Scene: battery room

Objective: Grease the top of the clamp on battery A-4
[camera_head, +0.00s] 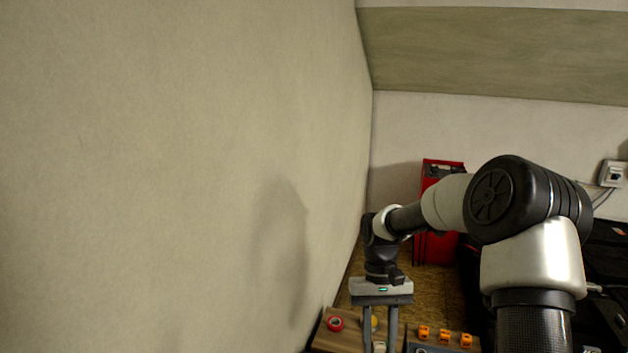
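My gripper (380,340) points down over a wooden bench top (345,341) at the bottom of the head view. Its two fingers are apart, and their tips run to the lower picture edge. A small whitish thing (380,347) shows between the fingers; I cannot tell whether they touch it. A yellow round thing (374,322) also shows between them, apparently behind. No battery label A-4, clamp or grease can be made out. Dark shapes (606,265) at the right, partly behind my arm, may be batteries, but this is unclear.
A red roll (335,323) lies left of my gripper. Several orange pieces (445,335) sit on a grey holder to its right. A red cabinet (436,247) stands behind my arm. A bare wall (180,180) fills the left. A socket box (612,173) with cables is on the back wall.

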